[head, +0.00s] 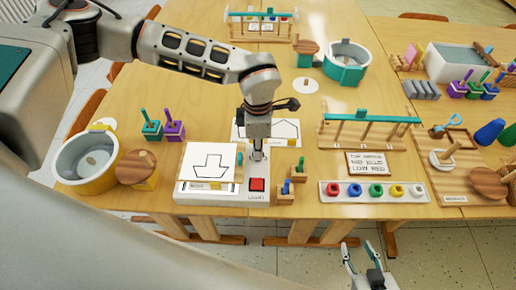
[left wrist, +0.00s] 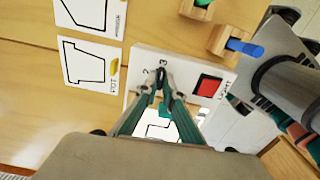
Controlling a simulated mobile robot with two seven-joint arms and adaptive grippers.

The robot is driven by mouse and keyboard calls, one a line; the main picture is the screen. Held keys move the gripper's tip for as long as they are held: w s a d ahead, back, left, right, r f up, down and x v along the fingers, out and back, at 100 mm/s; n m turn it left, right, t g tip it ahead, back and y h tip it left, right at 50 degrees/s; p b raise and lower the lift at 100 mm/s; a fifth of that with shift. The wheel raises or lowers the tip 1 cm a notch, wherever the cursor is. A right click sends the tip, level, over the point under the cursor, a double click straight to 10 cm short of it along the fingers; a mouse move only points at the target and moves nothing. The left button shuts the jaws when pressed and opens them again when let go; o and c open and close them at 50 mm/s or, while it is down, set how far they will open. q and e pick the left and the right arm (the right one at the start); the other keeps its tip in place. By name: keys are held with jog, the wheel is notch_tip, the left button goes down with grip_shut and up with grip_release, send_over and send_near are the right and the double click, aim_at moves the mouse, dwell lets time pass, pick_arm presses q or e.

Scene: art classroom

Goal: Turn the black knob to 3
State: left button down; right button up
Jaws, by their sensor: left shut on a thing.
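The black knob (left wrist: 161,74) is on a white control box (head: 257,200), mostly hidden by my left gripper. My left gripper (head: 258,156) points down over the box, and its fingertips close around the knob; they also show in the left wrist view (left wrist: 161,86). The numerals 2 and 3 show on the panel just beyond the fingertips. The knob's exact pointing direction is hidden. My right gripper (head: 356,246) is open and empty, below the table's front edge.
A red button (head: 257,184) labelled LIGHT is in front of the knob. Small wooden blocks with pegs (head: 286,190) stand close on the right. A tray of coloured pots (head: 372,191) lies further right.

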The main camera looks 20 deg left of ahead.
pick_arm(q)
jog(key=shift+m, duration=0.3)
dwell(0.4)
jog(key=c, duration=2.2)
grip_release()
jog(key=shift+r, duration=0.25)
notch_tip(320, 180, up, 12)
jog(key=shift+f, duration=0.25)
